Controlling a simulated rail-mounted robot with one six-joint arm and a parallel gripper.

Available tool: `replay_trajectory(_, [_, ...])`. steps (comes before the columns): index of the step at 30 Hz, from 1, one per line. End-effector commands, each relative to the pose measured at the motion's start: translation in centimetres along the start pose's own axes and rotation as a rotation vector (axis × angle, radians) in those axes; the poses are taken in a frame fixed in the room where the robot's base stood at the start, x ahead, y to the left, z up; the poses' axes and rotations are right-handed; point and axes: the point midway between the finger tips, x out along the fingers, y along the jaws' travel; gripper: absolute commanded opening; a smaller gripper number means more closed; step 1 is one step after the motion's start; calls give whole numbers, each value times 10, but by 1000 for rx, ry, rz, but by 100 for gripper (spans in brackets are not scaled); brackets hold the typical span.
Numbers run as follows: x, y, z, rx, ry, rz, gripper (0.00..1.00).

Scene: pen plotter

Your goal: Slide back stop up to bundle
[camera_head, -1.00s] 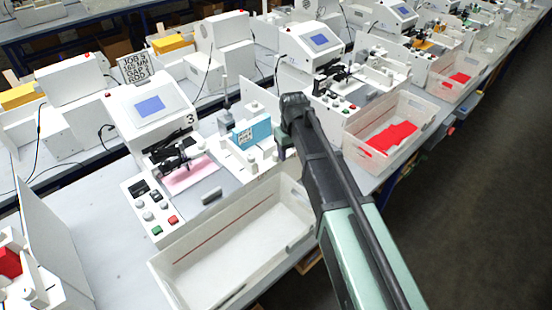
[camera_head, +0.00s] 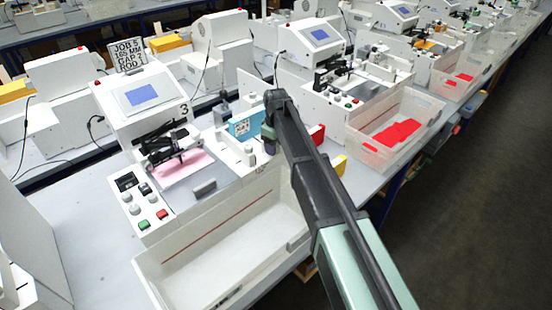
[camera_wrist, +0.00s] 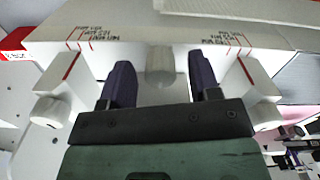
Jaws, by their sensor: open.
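In the wrist view my gripper (camera_wrist: 160,62) is open, its two dark purple fingers on either side of a pale round knob (camera_wrist: 160,75) with a gap on each side. The knob stands against a white part with red lines and printed scale marks; I cannot tell for certain that it belongs to the back stop. A blue block with a white printed label (camera_head: 245,125), possibly the bundle, sits just left of my wrist. A pink sheet (camera_head: 183,166) lies under the dark pen mechanism.
An empty white bin (camera_head: 190,250) stands in front of the station. Its control panel with buttons (camera_head: 143,205) is at the left. A red block (camera_head: 317,135) and a yellow block (camera_head: 339,164) show right of my arm. White end knobs (camera_wrist: 50,110) flank the fingers.

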Motion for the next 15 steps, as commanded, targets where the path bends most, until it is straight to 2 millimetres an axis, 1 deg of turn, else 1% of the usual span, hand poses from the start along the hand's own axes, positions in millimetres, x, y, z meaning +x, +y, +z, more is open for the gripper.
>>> replay_trajectory(1, [10, 0, 0, 0, 0, 0, 57])
replay_trajectory(8, [7, 0, 0, 0, 0, 0, 57])
replay_trajectory(9, [7, 0, 0, 0, 0, 0, 55])
replay_trajectory(11, [7, 0, 0, 0, 0, 0, 46])
replay_trajectory(15, [7, 0, 0, 0, 0, 0, 25])
